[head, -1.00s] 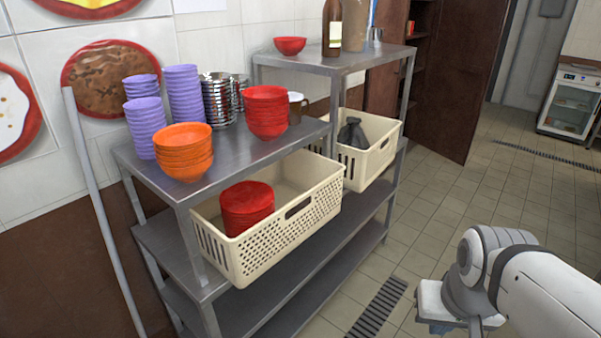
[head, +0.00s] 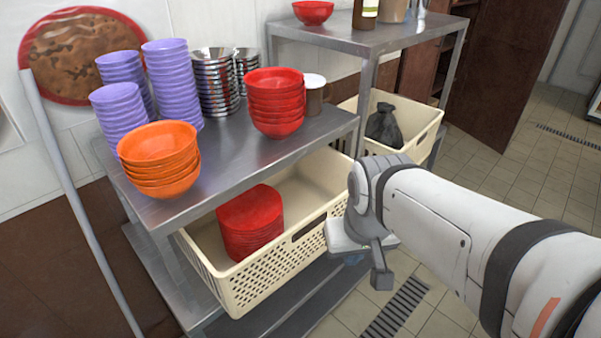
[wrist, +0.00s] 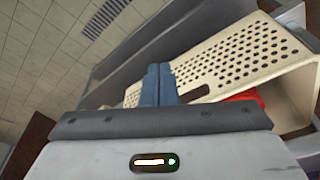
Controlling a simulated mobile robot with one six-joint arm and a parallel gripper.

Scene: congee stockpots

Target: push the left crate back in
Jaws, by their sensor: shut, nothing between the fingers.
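The left crate (head: 285,272) is a cream perforated basket on the middle shelf. It sticks out past the front of the top shelf. A stack of red bowls (head: 250,222) sits inside it. My gripper shows its shut blue fingers (wrist: 159,78) in the wrist view, with nothing between them. They overlap the crate's front wall (wrist: 235,55) in that view, beside its handle slot; I cannot tell whether they touch it. In the head view my wrist hides the crate's right front corner, and the fingers are mostly hidden.
A second cream crate (head: 425,135) holding a black bag (head: 384,126) stands farther back on the right. Orange bowls (head: 160,160), purple bowls, red bowls (head: 275,102) and metal bowls stand on the steel top shelf (head: 225,170).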

